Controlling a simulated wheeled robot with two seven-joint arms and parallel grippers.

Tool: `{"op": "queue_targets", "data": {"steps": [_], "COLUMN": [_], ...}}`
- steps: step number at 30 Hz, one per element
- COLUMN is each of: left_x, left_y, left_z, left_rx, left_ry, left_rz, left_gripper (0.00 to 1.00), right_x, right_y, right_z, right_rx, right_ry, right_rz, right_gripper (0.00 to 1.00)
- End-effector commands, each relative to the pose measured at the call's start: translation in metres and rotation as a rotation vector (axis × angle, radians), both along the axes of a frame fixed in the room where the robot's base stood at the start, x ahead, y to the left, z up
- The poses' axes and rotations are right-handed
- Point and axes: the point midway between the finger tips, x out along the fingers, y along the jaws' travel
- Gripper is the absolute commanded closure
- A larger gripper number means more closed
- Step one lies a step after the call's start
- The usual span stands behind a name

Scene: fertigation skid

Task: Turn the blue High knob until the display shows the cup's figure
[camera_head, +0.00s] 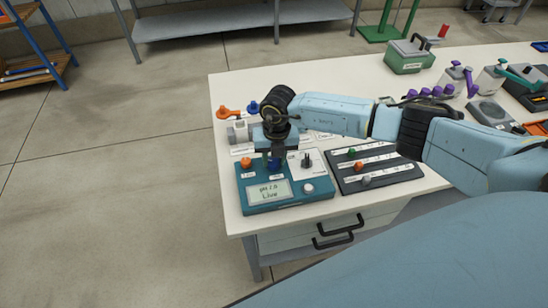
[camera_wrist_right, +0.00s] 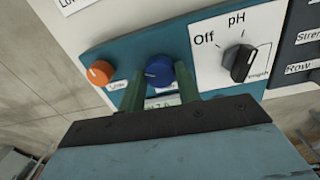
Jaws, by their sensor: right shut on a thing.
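The teal meter box (camera_head: 290,207) stands near the front left corner of the white table. Its display (camera_head: 269,193) reads pH 7.0, with a smaller second line that is hard to read. My right gripper (camera_head: 274,162) reaches down to the panel from above. In the right wrist view its two green fingers are on either side of the blue High knob (camera_wrist_right: 159,71), shut on it. The knob's label is mostly hidden by the fingers. The orange Low knob (camera_wrist_right: 100,73) is to the left. I cannot make out the cup and its figure. My left gripper is out of view.
A black selector knob (camera_wrist_right: 239,63) sits close right of the fingers, by the Off and pH marks. A dark labelled board (camera_head: 374,167) with coloured pieces lies right of the meter. A green case (camera_head: 409,57) stands at the back.

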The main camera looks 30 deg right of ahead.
Motion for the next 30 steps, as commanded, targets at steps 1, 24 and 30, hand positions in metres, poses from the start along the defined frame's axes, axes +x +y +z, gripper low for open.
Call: {"op": "queue_targets", "data": {"steps": [1,24,30], "left_x": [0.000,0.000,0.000], "left_y": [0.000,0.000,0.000], "left_z": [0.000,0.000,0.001], "left_rx": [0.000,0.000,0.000], "left_ry": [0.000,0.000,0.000], "left_rz": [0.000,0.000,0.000], "left_gripper": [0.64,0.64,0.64], "right_x": [0.001,0.000,0.001], "right_y": [0.000,0.000,-0.001], "right_z": [0.001,0.001,0.015], "right_rx": [0.000,0.000,0.001], "right_ry": [-0.003,-0.001,-0.003], "right_rz": [0.002,0.004,0.005], "right_gripper": [0.90,0.45,0.45]}}
